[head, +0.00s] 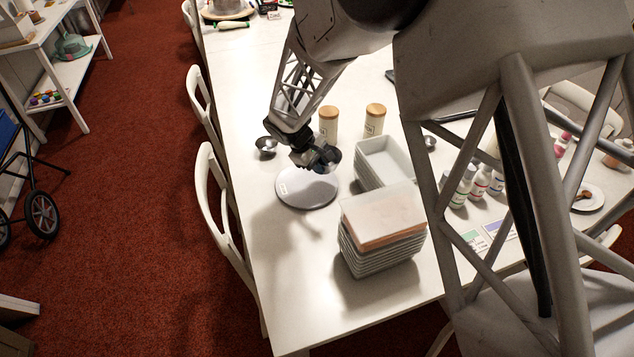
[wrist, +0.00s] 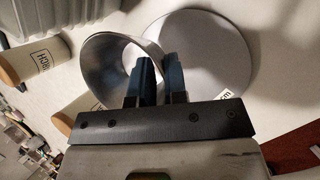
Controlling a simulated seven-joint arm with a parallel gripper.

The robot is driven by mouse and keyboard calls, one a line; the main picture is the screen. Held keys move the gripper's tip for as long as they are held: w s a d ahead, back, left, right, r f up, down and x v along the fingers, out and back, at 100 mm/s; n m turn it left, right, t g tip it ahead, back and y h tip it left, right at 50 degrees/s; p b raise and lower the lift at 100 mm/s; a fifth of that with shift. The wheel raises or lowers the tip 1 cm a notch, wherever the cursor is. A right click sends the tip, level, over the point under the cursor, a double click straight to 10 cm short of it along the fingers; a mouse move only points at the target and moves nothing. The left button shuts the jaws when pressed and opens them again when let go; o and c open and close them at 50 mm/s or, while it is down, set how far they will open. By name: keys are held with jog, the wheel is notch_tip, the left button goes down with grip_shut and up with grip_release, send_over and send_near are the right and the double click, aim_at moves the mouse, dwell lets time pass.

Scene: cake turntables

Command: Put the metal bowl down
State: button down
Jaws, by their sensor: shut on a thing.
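The metal bowl (wrist: 105,68) is tilted in the wrist view, its open side partly facing the camera. My gripper (wrist: 158,78) is shut on its rim, one dark blue finger inside the bowl and one outside. In the head view my gripper (head: 322,166) hangs over a round pale grey disc (head: 307,190) with a small label on the white table. The held bowl (head: 334,156) shows only in part there, beside the fingers. The disc (wrist: 215,50) appears empty in the wrist view. The gap under the bowl is hard to judge.
Another small metal bowl (head: 266,145) stands left of the disc. Two wooden-lidded jars (head: 328,122) (head: 375,119) stand behind it. White trays (head: 386,158) and a stack of grey dishes with a pinkish slab on top (head: 382,216) are to the right. The table's (head: 290,270) front left is clear.

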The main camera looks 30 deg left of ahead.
aim_at(325, 190)
jog(key=shift+f, duration=1.65)
jog(key=shift+f, duration=1.85)
jog(key=shift+f, duration=0.1)
jog(key=c, duration=1.1)
grip_release()
jog(key=shift+c, duration=0.2)
jog(key=v, duration=1.2)
